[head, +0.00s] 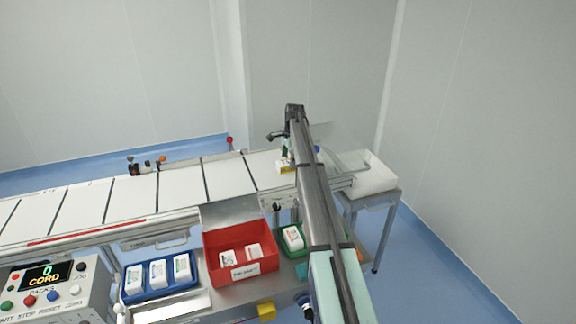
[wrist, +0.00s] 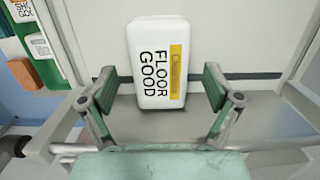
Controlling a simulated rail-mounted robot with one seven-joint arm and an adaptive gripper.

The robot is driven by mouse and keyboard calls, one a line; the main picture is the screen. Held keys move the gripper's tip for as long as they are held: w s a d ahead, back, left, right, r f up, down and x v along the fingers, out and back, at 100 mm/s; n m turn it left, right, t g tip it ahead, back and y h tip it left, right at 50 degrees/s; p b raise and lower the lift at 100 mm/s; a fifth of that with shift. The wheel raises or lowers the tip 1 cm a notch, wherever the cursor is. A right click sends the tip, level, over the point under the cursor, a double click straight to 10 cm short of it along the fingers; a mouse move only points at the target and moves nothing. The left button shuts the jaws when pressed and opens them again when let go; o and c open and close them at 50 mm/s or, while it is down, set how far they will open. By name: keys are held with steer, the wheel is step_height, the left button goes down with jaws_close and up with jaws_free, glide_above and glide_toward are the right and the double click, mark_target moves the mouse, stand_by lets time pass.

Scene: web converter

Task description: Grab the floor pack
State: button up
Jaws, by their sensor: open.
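The floor pack (wrist: 150,65) is a white, rounded pack with black lettering "FLOOR GOOD" and a yellow stripe. In the wrist view it lies on the pale surface, just ahead of my gripper. My gripper (wrist: 159,80) is open, with one green-padded finger on each side of the pack's near end. Gaps show between the fingers and the pack, and nothing is held.
The conveyor (head: 180,190) runs along the wall. In front stand a red bin (head: 215,268) and a blue tray (head: 132,296), both with white packs, and a green bin (head: 283,245) with a white pack. A control box (head: 80,290) is at lower left. A white tray (head: 372,178) stands right.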

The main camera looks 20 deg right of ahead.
steer(key=c, duration=1.3)
steer(key=shift+c, duration=0.2)
steer(key=shift+a+r+b, duration=0.1)
steer(key=shift+r+b, duration=0.05)
steer(key=shift+b, duration=0.15)
